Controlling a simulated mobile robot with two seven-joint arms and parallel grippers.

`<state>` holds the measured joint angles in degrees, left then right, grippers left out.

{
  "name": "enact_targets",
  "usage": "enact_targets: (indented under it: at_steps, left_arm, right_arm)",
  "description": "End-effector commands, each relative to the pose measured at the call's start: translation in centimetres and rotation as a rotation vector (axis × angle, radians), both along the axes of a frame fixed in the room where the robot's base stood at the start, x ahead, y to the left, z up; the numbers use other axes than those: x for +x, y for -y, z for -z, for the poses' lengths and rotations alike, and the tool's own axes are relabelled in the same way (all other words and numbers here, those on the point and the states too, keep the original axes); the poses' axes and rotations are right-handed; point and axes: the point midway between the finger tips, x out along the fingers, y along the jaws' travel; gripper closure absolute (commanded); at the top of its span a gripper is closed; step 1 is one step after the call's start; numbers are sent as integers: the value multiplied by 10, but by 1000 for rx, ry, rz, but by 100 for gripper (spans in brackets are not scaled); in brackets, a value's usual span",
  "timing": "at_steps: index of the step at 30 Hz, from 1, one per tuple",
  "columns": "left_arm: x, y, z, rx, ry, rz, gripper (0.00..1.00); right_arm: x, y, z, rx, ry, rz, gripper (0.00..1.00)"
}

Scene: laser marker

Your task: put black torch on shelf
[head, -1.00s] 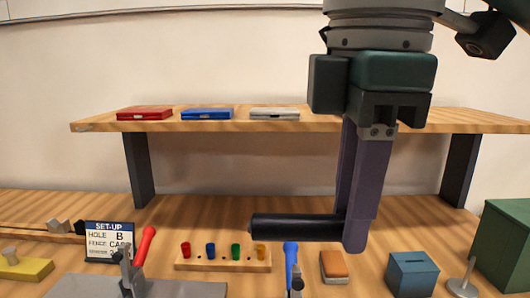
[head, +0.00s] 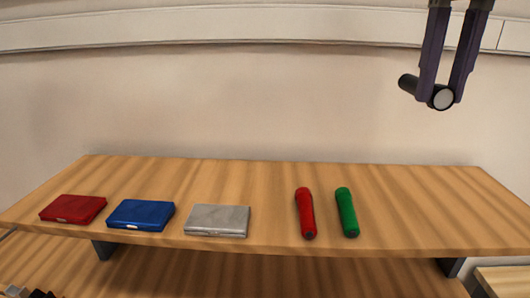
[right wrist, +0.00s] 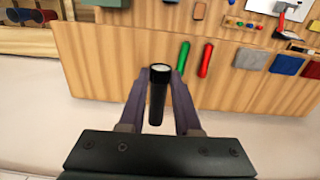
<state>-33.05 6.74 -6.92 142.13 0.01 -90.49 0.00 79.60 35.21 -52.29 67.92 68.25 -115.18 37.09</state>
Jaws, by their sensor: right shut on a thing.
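The black torch (head: 421,91) is held between the fingers of my right gripper (head: 444,94), which is shut on it. The torch is above the shelf, at the upper right of the head view, with its pale round end facing the camera. In the right wrist view the torch (right wrist: 158,95) sits between the fingertips (right wrist: 160,88). The wooden shelf (head: 270,178) spans the head view below. A red torch (head: 305,213) and a green torch (head: 347,212) lie side by side on it. My left gripper is not in view.
A red case (head: 73,209), a blue case (head: 141,214) and a silver case (head: 217,220) lie along the shelf's left front. The shelf surface right of the green torch (head: 430,210) is clear. A wall stands behind the shelf.

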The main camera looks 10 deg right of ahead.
Motion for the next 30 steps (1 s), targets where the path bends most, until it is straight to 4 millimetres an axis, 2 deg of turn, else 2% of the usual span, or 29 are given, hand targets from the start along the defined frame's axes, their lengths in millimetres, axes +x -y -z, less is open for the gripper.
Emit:
enact_targets:
  at_steps: [2, 8, 10, 16, 19, 25, 30]
  left_arm:
    - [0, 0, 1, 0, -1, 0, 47]
    - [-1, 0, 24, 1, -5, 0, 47]
    - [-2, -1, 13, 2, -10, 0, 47]
    - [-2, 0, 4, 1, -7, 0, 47]
    - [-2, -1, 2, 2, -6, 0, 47]
    - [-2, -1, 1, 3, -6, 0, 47]
    - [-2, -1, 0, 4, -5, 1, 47]
  right_arm:
    - [0, 1, 6, 3, -5, 19, 100]
    - [-1, 1, 63, 6, -10, 23, 100]
    - [-1, 2, 74, 1, -10, 24, 100]
    - [-1, 2, 128, 1, -8, 24, 100]
    - [-1, 2, 145, 1, -5, 23, 100]
    - [0, 2, 164, 2, -5, 21, 100]
    - [0, 2, 191, 2, -5, 22, 100]
